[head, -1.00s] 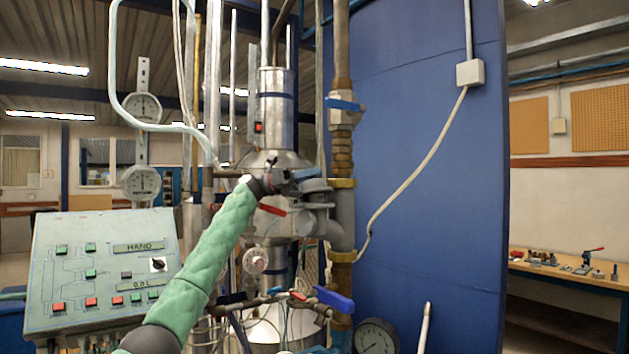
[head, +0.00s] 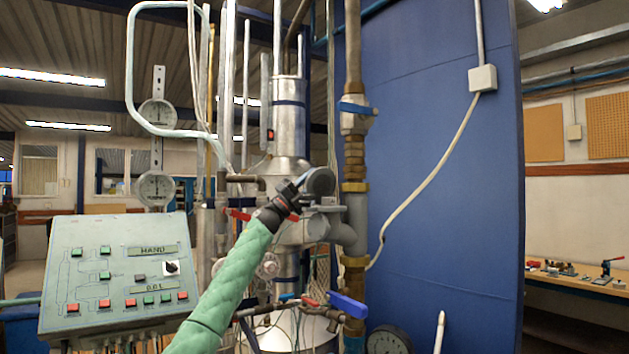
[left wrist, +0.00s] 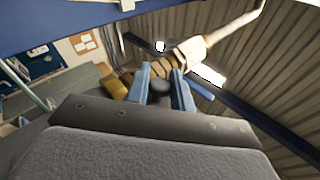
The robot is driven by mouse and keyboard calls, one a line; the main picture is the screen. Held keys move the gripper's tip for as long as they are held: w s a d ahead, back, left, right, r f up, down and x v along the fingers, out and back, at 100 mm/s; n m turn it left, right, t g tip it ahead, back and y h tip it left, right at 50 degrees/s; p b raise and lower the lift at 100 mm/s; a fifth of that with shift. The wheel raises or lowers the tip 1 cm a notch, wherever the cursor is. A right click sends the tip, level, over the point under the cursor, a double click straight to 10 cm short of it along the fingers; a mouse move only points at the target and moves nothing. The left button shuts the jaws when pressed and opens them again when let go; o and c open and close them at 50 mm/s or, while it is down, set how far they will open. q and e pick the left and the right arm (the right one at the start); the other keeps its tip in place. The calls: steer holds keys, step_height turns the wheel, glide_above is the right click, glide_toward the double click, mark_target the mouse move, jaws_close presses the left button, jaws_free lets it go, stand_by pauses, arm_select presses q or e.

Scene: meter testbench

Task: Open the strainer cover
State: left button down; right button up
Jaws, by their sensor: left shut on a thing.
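The grey strainer body (head: 312,229) sits on the pipework left of the blue panel in the head view. Its round grey cover (head: 320,181) stands tilted up above the body, its flat face partly showing. My left gripper (head: 299,184), on the green-sleeved arm, is at the cover's left side. In the left wrist view the two blue fingers of the left gripper (left wrist: 164,88) are closed around a small dark knob (left wrist: 161,87). The strainer's opening is hidden behind my gripper and the cover. My right gripper is in neither view.
A brass pipe with a blue-handled valve (head: 354,108) rises just right of the strainer. Another blue lever (head: 347,304) lies below. A control panel (head: 120,270) stands at left, and a large blue panel (head: 445,200) closes off the right.

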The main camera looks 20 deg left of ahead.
arm_select(q)
steer(key=shift+w+a+f+n+t+y, duration=0.2)
steer(key=shift+a+n+t+y, duration=0.1)
steer(key=shift+n+t+y, duration=0.95)
steer(key=shift+w+a+f+n+t+y, duration=0.25)
steer(key=shift+n+t+y, duration=0.5)
steer(key=shift+n, duration=0.95)
steer(key=shift+w+a+f+n+t+y, duration=0.2)
steer(key=shift+a+n+t+y, duration=0.1)
steer(key=shift+n+t+y, duration=0.95)
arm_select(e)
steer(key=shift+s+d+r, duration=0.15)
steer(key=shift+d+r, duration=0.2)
arm_select(q)
steer(key=shift+n+h, duration=0.3)
steer(key=shift+h, duration=0.05)
